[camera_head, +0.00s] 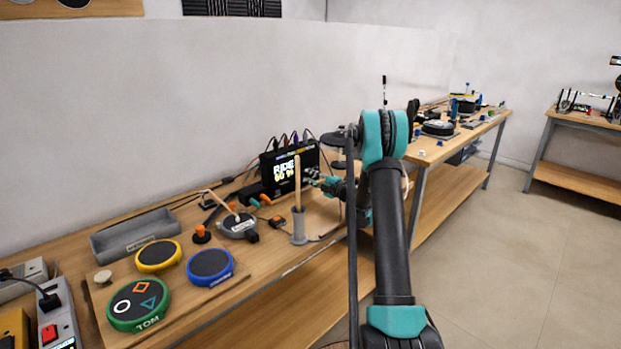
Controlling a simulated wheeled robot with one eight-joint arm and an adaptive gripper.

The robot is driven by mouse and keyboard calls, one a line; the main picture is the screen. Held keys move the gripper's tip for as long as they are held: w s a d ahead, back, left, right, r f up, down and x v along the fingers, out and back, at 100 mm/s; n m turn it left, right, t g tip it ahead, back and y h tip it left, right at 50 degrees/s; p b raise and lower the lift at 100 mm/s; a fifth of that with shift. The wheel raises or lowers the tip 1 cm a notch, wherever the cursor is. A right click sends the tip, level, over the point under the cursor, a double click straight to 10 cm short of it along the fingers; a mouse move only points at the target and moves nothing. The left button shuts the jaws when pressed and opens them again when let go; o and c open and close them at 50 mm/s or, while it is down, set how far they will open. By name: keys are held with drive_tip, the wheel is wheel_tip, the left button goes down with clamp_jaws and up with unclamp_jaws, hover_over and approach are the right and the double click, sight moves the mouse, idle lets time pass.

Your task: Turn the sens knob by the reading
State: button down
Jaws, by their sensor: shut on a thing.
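The black drum module (268,190) stands on the bench in the middle of the view, with a lit screen (285,172). My gripper (314,181) reaches in from the right to the lower right of the module's front. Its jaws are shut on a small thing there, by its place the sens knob. The knob itself is hidden by the fingers and too small to make out.
A wooden stick stands upright in a grey holder (299,226) just left of my gripper. Green (138,305), yellow (158,255) and blue (210,267) pads lie left, before a grey tray (133,236). Cables rise behind the module. The floor at right is clear.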

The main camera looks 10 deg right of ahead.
idle(0.3)
drive_tip(key=c, duration=1.3)
unclamp_jaws()
drive_tip(key=v, duration=1.2)
